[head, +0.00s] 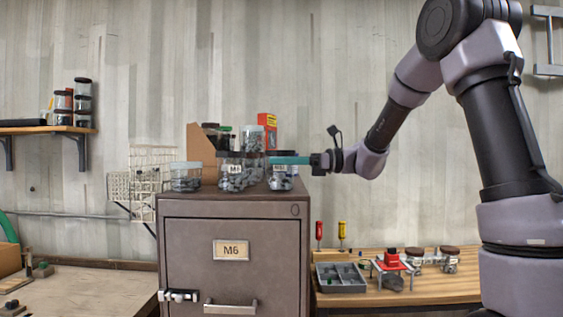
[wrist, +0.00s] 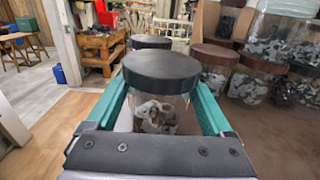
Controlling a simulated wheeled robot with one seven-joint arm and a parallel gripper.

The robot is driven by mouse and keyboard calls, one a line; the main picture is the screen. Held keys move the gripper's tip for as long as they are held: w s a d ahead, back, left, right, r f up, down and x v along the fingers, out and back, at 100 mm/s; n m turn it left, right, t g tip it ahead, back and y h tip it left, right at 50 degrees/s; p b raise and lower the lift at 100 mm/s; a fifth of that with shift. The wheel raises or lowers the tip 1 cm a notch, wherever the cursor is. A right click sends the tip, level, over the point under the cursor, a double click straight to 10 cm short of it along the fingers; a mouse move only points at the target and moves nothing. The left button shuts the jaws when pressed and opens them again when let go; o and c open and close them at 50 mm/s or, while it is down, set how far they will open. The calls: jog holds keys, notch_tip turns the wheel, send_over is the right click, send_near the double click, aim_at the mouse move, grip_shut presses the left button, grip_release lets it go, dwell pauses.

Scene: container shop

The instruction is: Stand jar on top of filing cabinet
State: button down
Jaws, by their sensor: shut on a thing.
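My gripper (head: 280,160) reaches in from the right over the filing cabinet (head: 235,252), its teal fingers level. It is shut on a clear jar (head: 280,182) of grey metal parts. In the wrist view the jar (wrist: 158,110) stands upright between the fingers, under a dark round lid. The jar is at the right part of the cabinet top; I cannot tell whether its base touches the top.
A jar marked M4 (head: 232,180) stands just left of the held jar. A clear tub (head: 186,178) stands farther left. Brown-lidded jars (wrist: 215,60) and a clear container (wrist: 283,40) crowd the wrist view's right. A workbench (head: 420,290) with a grey tray (head: 341,279) is lower right.

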grip_release()
jog(key=shift+f, duration=0.15)
jog(key=shift+r, duration=0.2)
jog(key=d, duration=1.1)
jog(key=s+d+f+n+h, duration=0.1)
jog(key=s+f+n+h, duration=0.25)
jog(key=s, duration=0.45)
jog(key=s+d+f+n+h, duration=0.2)
jog(key=s+n+h, duration=0.25)
jog(key=s, duration=0.25)
jog(key=s+d+f+n+t+h, duration=0.2)
jog(key=s+d+n+t+h, duration=0.3)
jog(key=d+h, duration=0.3)
jog(key=shift+s+d+n+t, duration=0.35)
jog(key=shift+d+n+t, duration=0.4)
jog(key=shift+d, duration=0.25)
